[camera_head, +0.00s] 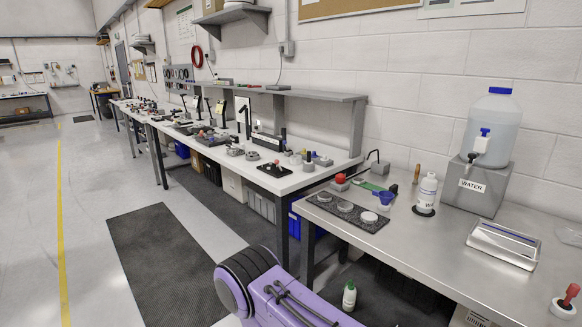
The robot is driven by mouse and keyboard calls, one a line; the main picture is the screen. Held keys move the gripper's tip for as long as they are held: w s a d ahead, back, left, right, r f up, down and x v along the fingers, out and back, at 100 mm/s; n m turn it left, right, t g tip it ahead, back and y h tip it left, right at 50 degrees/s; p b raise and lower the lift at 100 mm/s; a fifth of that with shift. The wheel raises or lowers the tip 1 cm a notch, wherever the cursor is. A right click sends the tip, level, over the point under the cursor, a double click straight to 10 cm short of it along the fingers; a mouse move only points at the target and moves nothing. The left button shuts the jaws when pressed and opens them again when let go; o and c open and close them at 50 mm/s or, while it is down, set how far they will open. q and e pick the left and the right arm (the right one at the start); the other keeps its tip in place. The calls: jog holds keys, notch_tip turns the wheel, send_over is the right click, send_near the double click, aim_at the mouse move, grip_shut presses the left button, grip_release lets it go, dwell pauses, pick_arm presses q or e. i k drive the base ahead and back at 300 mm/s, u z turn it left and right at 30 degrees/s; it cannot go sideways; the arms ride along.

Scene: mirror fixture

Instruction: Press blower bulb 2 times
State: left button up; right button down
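I cannot tell for sure which item is the blower bulb. One candidate is a red, bulb-like piece (571,291) on a pale round base at the lower right edge of the steel table. Another small red rounded piece (341,178) sits at the table's far left corner, near a black bent rod. Neither of my grippers is in view, so nothing shows touching either piece.
The steel table (440,245) holds a dark plate with round discs (349,210), a blue funnel (383,198), a white bottle (427,190), a silver tray (503,244) and a water container (492,125). Bare steel lies along its front. A long white bench (290,181) continues behind.

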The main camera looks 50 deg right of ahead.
aim_at(340, 179)
jog(key=z, duration=0.1)
jog(key=i, duration=1.75)
jog(key=z, duration=1.5)
jog(key=i, duration=0.9)
jog(key=z, duration=1.05)
